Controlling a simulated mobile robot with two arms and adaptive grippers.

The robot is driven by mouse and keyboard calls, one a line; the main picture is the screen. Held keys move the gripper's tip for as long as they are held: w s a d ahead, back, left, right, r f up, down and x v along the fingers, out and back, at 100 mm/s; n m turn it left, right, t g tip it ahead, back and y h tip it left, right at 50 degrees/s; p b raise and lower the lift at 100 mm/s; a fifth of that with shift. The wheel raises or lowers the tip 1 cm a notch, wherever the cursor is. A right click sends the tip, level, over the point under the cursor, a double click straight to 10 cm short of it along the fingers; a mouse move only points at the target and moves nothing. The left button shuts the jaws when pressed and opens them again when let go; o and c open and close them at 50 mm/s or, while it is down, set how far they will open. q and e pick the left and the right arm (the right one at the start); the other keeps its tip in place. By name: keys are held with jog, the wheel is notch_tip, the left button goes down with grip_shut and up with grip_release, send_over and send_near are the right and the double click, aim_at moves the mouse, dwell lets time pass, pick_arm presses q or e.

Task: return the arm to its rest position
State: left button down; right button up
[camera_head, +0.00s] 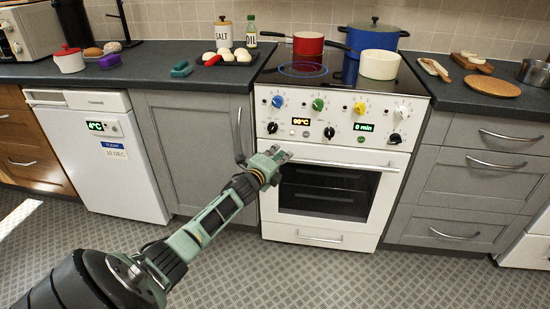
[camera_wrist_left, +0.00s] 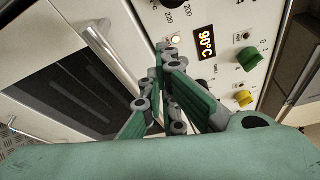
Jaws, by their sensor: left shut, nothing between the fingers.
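My left arm reaches in from the lower left in the head view. Its green and grey left gripper (camera_head: 281,154) is in front of the upper left part of the white oven (camera_head: 310,235), near the left end of the oven handle. In the left wrist view the fingers of the left gripper (camera_wrist_left: 163,50) are closed together, with nothing between them. Their tips are close to the control panel (camera_wrist_left: 220,22), by a small lit lamp beside the 90°C display (camera_wrist_left: 206,42). I cannot tell whether they touch it. My right gripper is not in view.
The oven door (camera_head: 335,165) is shut. A red pot (camera_head: 308,43), a blue pot (camera_head: 373,37) and a white pot (camera_head: 379,64) stand on the stove top. A white fridge (camera_head: 105,165) stands at the left. The tiled floor (camera_head: 300,275) in front is clear apart from my arm.

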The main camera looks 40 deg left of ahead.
pick_arm(q)
jog(key=shift+p+v, duration=0.3)
jog(key=shift+v, duration=1.8)
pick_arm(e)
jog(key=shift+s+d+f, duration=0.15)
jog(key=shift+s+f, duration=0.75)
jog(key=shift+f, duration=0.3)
